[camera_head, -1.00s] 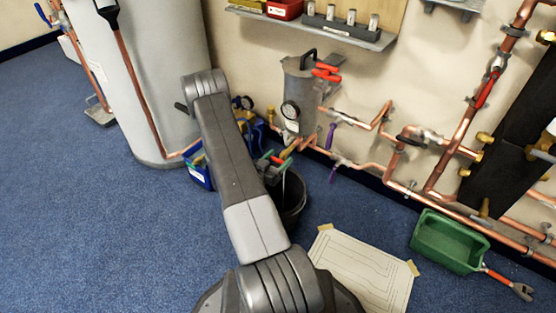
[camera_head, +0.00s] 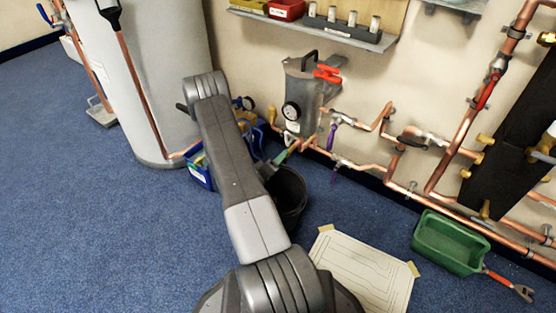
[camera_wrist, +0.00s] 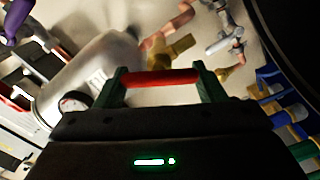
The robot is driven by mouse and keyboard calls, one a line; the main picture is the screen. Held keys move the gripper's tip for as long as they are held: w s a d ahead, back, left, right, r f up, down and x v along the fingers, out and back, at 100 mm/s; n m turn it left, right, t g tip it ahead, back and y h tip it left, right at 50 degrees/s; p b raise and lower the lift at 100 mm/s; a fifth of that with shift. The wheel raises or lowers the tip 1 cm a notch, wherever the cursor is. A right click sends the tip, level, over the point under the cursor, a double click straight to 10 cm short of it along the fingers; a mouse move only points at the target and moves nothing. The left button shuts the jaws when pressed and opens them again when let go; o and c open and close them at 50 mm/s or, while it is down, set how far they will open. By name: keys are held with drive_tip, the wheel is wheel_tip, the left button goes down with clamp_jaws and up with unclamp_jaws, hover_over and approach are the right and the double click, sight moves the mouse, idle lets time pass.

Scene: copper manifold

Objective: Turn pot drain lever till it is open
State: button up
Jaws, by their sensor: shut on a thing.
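The pot (camera_head: 303,85) is a grey cylinder with a round gauge, standing against the wall; it lies tilted across the left of the wrist view (camera_wrist: 95,72). The drain lever has a red grip (camera_wrist: 160,78), seen in the wrist view just below a brass fitting (camera_wrist: 170,51). My gripper (camera_wrist: 160,82) has a green finger at each end of this red grip and is shut on it. In the head view, my gripper (camera_head: 281,158) is low beside the pot, partly behind my arm, and the lever is hidden there.
A black bucket (camera_head: 290,196) stands below my gripper. Copper pipes with purple-handled valves (camera_head: 334,136) run right. A paper sheet (camera_head: 362,270) and green tray (camera_head: 449,242) lie on the floor.

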drive_tip(key=shift+f+n, duration=0.1)
drive_tip(key=shift+n, duration=1.5)
drive_tip(key=o, duration=1)
drive_tip(key=p+v, duration=0.3)
drive_tip(key=v, duration=1.1)
drive_tip(key=shift+p, duration=0.3)
drive_tip(key=shift+w, duration=0.1)
